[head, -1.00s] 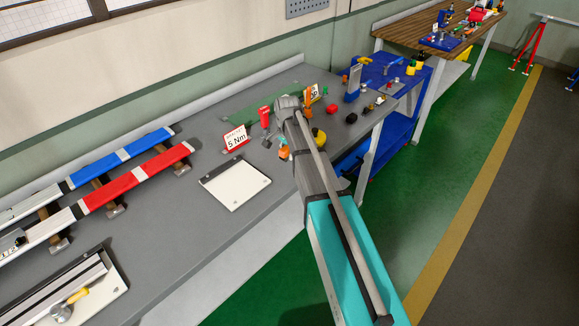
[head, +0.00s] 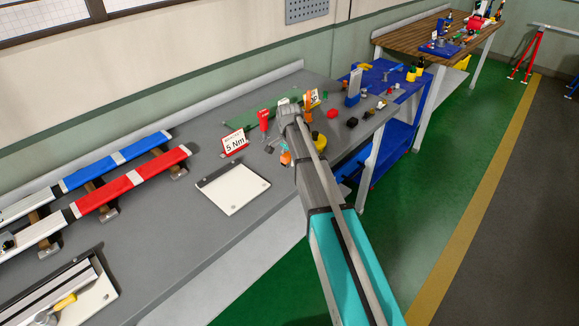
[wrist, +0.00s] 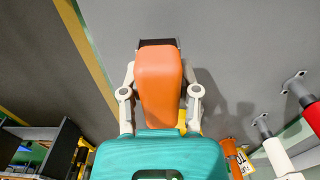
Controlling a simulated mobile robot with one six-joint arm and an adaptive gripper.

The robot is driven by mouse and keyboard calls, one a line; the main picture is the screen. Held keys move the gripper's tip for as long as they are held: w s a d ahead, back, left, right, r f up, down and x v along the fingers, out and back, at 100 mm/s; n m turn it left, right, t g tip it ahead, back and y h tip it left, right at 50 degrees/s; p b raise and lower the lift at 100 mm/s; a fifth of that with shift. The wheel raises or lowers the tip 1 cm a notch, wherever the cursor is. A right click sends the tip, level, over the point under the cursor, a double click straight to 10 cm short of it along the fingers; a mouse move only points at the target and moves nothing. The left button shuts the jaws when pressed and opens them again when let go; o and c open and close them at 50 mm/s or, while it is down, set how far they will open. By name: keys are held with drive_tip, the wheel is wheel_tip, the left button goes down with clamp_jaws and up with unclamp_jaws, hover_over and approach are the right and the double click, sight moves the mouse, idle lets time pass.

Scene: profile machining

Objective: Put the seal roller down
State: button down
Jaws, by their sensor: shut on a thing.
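In the wrist view my gripper (wrist: 159,90) is shut on the seal roller (wrist: 160,88), an orange body with a dark far end, held between two pale fingers in front of the teal palm. In the head view my arm reaches over the grey bench (head: 165,230) towards its far right part, and the arm hides most of the gripper. A small orange thing (head: 285,158) shows just left of the arm's end; I cannot tell if it is the roller. Whether the roller touches the bench is hidden.
A 5 Nm sign (head: 235,144), a red tool (head: 263,121) and a white board (head: 233,187) are left of the arm. A yellow thing (head: 319,139) and small parts sit right of it. Bare bench lies around the board.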

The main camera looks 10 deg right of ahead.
sight(289, 170)
drive_tip(key=shift+w+d+f+b, duration=0.15)
drive_tip(key=shift+w+f+b, duration=0.3)
drive_tip(key=shift+f+b, duration=1.55)
drive_tip(key=shift+f, duration=0.15)
drive_tip(key=shift+c, duration=1.7)
unclamp_jaws()
drive_tip(key=shift+r, duration=0.25)
wheel_tip(289, 170, up, 12)
drive_tip(key=p, duration=1.2)
drive_tip(key=shift+s, duration=0.1)
